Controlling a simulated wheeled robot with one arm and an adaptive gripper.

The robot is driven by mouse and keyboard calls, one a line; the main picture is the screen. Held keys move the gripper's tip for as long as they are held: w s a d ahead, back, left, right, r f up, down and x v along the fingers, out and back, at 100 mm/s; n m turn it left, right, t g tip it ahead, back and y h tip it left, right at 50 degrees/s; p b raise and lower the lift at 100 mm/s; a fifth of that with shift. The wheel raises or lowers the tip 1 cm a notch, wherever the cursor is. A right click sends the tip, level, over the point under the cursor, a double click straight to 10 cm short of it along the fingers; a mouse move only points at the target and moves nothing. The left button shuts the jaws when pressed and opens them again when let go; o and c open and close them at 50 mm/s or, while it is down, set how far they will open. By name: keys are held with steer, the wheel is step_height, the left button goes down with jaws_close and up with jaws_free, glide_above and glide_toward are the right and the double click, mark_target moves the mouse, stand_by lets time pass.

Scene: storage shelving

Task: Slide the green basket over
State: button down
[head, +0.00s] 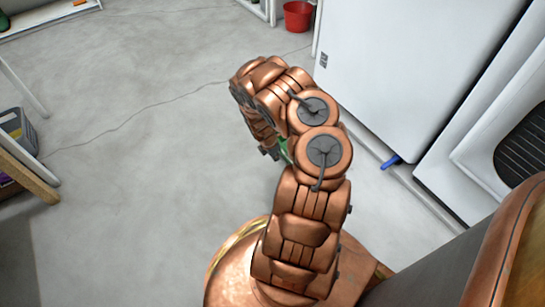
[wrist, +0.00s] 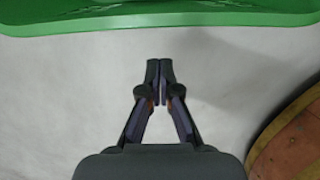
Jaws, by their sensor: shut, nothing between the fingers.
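The green basket (wrist: 160,18) shows in the wrist view as a curved green edge across the top; the rest of it is out of frame. In the head view only a small green patch (head: 284,149) shows, mostly hidden behind my arm. My gripper (wrist: 159,66) is shut and empty, its fingertips together and pointing toward the green edge. A strip of grey floor shows between the fingertips and the basket edge in the wrist view. In the head view my gripper (head: 269,152) is mostly hidden by the arm links.
A white appliance (head: 400,60) stands at the right, with a blue object (head: 390,162) at its foot. A red bucket (head: 298,16) is at the back. A grey crate (head: 18,130) sits at the left by a wooden-edged shelf (head: 30,178). The floor on the left is clear.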

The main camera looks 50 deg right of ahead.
steer(key=shift+s+d+r+b, duration=0.1)
steer(key=shift+s+d+b, duration=0.15)
steer(key=shift+d, duration=0.65)
steer(key=shift+s+d+r+b, duration=0.15)
steer(key=shift+d+b, duration=0.15)
steer(key=shift+d, duration=0.6)
steer(key=shift+f, duration=0.1)
